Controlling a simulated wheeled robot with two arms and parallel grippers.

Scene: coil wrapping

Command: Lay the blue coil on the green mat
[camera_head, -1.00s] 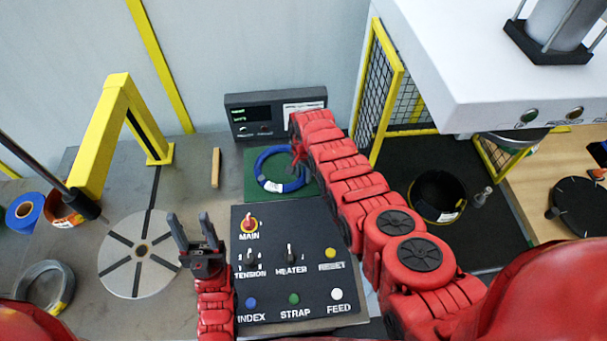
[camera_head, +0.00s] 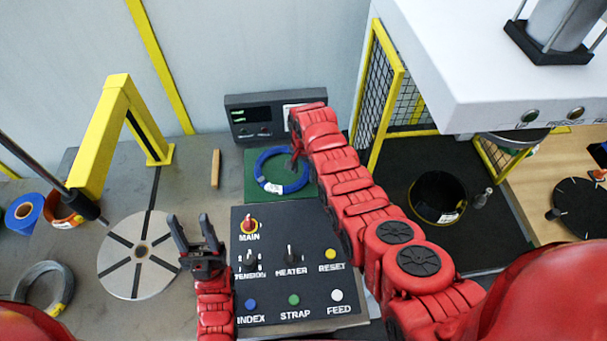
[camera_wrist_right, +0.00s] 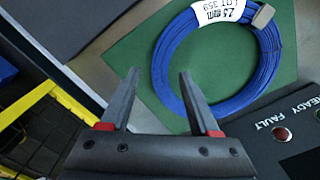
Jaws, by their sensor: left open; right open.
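The blue coil (camera_head: 262,160) lies flat on the green mat (camera_head: 251,190), with a white label tag on its near side. It also shows in the right wrist view (camera_wrist_right: 165,75), its label reading "2.5 mm LOT 359", on the green mat (camera_wrist_right: 130,62). My right gripper (camera_wrist_right: 158,78) is open and empty, its fingertips beside the coil's edge; one fingertip appears close to or over the strands. In the head view my right arm partly hides that gripper near the coil's right side. My left gripper (camera_head: 190,220) is open and empty, left of the control panel.
A control panel (camera_head: 265,300) with knobs and buttons lies just in front of the mat. A display box (camera_head: 262,120) stands behind it. A slotted turntable (camera_head: 120,262) and yellow arch (camera_head: 100,130) are at left. A mesh guard (camera_head: 378,95) stands at right.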

